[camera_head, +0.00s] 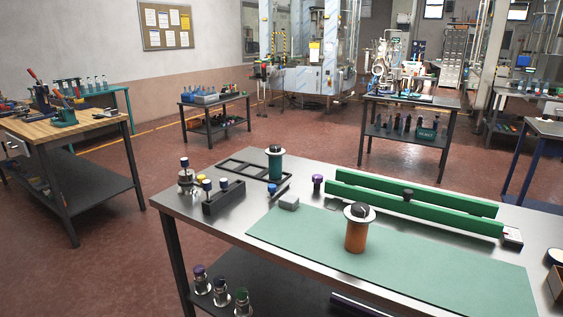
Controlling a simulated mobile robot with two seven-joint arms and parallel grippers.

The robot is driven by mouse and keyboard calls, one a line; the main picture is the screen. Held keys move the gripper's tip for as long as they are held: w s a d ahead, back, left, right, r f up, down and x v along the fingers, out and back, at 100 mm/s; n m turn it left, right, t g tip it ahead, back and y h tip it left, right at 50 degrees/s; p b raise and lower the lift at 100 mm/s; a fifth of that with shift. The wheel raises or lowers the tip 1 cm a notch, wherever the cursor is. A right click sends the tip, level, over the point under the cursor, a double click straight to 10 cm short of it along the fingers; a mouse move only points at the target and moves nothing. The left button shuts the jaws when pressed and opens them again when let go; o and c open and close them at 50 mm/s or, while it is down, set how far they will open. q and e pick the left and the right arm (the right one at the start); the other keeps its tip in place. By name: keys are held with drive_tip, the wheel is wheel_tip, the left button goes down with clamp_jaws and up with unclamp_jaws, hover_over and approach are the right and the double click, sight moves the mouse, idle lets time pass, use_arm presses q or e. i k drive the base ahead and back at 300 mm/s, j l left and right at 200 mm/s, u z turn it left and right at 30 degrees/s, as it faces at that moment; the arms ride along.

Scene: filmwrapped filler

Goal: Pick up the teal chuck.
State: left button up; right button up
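The likely teal chuck (276,169) is a short teal cylinder with a pale rim and a dark top piece. It stands upright at the far side of the metal table (225,222), at the right end of a flat black frame (238,166). I cannot tell whether it sits in an opening of that frame. A similar orange cylinder (356,236) with a white flange and dark top stands upright on the green mat (440,271). Neither of my grippers is in view.
A black rack (224,199) with several knobbed pieces stands at the table's left. A small grey block (289,203) lies near the mat. Two long green rails (410,206) run along the table's back right. The mat is mostly bare. Open floor surrounds the table's left side.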

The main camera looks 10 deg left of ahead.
sight(274, 160)
drive_tip(key=u, duration=0.95)
drive_tip(key=i+j+u, duration=0.2)
drive_tip(key=u, duration=0.15)
drive_tip(key=i+u, duration=0.4)
drive_tip(key=i+j+u, duration=0.1)
drive_tip(key=i+u, duration=0.65)
drive_tip(key=i, duration=1.1)
drive_tip(key=i+z, duration=0.4)
drive_tip(key=i, duration=0.3)
drive_tip(key=i+j+z, duration=0.2)
drive_tip(key=i+z, duration=0.2)
drive_tip(key=i, duration=0.35)
drive_tip(key=i+l+z, duration=0.15)
drive_tip(key=i+z, duration=0.15)
drive_tip(key=z, duration=0.15)
drive_tip(key=i+z, duration=0.7)
drive_tip(key=z, duration=0.2)
drive_tip(key=i+l+z, duration=0.1)
drive_tip(key=i+z, duration=0.3)
drive_tip(key=i, duration=0.3)
drive_tip(key=i+z, duration=0.45)
drive_tip(key=i, duration=0.2)
drive_tip(key=i+z, duration=0.1)
drive_tip(key=i, duration=0.7)
drive_tip(key=i+j+z, duration=0.1)
drive_tip(key=i, duration=0.7)
drive_tip(key=j, duration=0.1)
